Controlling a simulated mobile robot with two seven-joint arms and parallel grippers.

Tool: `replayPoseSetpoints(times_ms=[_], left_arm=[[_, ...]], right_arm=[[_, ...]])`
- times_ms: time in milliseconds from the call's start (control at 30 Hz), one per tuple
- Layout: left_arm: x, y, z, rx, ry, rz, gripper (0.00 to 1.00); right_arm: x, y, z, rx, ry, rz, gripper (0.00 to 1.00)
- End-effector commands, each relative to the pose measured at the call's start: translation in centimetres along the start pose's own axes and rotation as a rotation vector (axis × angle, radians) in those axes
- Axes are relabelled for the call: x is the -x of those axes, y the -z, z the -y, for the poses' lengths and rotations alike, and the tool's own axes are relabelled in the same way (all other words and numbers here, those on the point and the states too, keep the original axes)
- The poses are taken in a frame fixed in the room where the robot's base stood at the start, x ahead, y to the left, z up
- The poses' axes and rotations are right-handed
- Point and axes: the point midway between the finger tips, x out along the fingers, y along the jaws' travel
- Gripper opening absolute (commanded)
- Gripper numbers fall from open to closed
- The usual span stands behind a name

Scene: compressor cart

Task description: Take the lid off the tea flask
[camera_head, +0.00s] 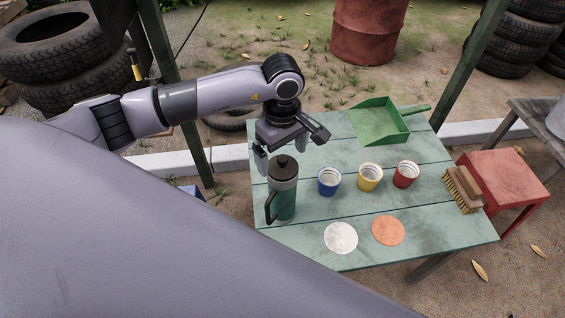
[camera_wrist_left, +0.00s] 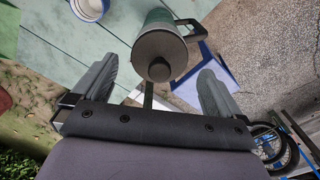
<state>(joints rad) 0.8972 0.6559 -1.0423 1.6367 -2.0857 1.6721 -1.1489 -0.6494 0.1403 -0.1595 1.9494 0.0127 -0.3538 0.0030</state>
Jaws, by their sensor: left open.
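The tea flask (camera_head: 284,199) stands upright near the left edge of the green table. It has a green body, a dark handle on its left side and a dark round lid (camera_head: 284,165) with a knob, seated on top. My left gripper (camera_head: 281,153) is open and empty, right behind and slightly above the lid. In the left wrist view the lid (camera_wrist_left: 160,52) lies ahead, between the lines of the two spread fingers (camera_wrist_left: 158,72), and no contact shows. The flask's handle (camera_wrist_left: 192,29) points right there. My right gripper is out of view.
Blue (camera_head: 329,187), yellow (camera_head: 370,182) and red (camera_head: 406,179) cups stand right of the flask on the table (camera_head: 435,225). White (camera_head: 341,238) and orange (camera_head: 388,230) discs lie in front. A brush (camera_head: 463,190) and green dustpan (camera_head: 380,124) sit at the right and back.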

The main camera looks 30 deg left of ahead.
Motion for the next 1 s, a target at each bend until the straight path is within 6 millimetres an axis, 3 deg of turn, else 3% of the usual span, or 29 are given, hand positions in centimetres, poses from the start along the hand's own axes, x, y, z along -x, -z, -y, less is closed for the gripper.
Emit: replayPoseSetpoints(times_ms=[133,400,433,567,600,1000], left_arm=[[-1.8,-0.1,0.0,0.0,0.0,0.003,1.0],[-2.1,-0.1,-0.1,-0.001,-0.003,0.002,1.0],[-2.1,-0.1,-0.1,-0.001,-0.003,0.002,0.94],[-2.1,-0.1,-0.1,-0.001,-0.003,0.002,0.51],[-2.1,-0.1,-0.1,-0.001,-0.003,0.002,0.46],[-1.5,-0.1,-0.1,0.0,-0.004,0.003,0.46]], right_arm=[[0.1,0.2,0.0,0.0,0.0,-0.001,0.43],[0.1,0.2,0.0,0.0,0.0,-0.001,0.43],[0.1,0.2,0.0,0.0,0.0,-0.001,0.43],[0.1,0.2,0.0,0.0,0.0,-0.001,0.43],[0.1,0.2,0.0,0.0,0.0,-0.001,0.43],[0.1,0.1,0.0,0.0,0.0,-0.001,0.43]])
